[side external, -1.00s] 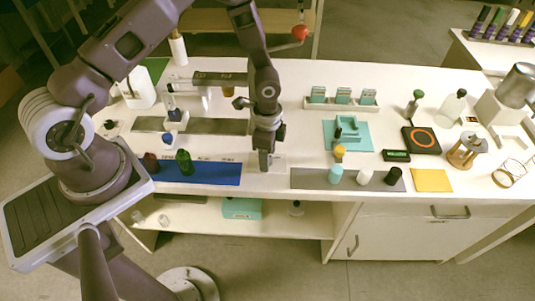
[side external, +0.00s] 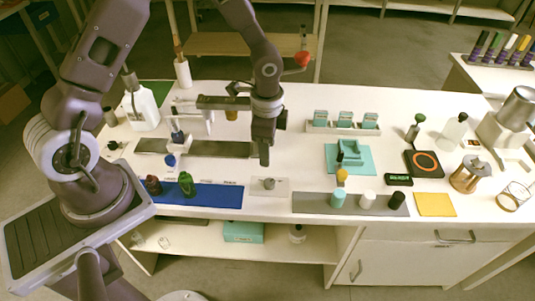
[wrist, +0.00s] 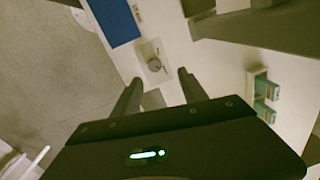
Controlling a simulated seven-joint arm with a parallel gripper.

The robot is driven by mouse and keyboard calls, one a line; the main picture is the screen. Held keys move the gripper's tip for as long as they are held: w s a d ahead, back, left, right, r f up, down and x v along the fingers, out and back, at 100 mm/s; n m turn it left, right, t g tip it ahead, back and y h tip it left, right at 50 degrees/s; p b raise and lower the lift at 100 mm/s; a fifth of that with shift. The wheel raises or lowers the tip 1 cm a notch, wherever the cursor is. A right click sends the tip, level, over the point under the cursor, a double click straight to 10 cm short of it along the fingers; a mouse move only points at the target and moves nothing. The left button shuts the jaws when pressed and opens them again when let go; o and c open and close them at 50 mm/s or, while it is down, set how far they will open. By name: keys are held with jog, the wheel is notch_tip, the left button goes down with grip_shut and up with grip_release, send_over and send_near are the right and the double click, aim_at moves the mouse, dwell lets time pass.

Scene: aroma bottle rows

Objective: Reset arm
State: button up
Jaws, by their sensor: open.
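My gripper (side external: 264,155) hangs above the middle of the white table, pointing down. In the wrist view its two fingers (wrist: 160,88) are apart with nothing between them. A small grey round piece (side external: 269,184) sits on a pale square plate (side external: 282,188) in front of and below my gripper. It also shows in the wrist view (wrist: 155,65), just beyond the fingertips and apart from them.
A blue mat (side external: 222,196) with a dark red and a green bottle (side external: 186,183) lies left. A grey mat (side external: 310,203) holds teal, white and black bottles. A rack of teal boxes (side external: 344,128) stands behind right. A teal tray (side external: 333,155) lies before it.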

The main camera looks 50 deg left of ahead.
jog(key=s+a+r+n+t+y, duration=0.1)
jog(key=s+r+n, duration=0.1)
jog(key=r, duration=0.5)
jog(key=s+a+r+n, duration=0.1)
jog(key=s+r, duration=0.1)
jog(key=r, duration=0.4)
jog(key=s+d+r+n+t, duration=0.1)
jog(key=s+r+n+t, duration=0.1)
jog(key=s+r, duration=0.4)
jog(key=s+d+r+n+t+h, duration=0.1)
jog(key=s+r+n, duration=0.4)
jog(key=s, duration=0.7)
jog(key=shift+r+n+t+h, duration=0.3)
jog(key=shift+r+t, duration=0.2)
jog(key=shift+r, duration=0.3)
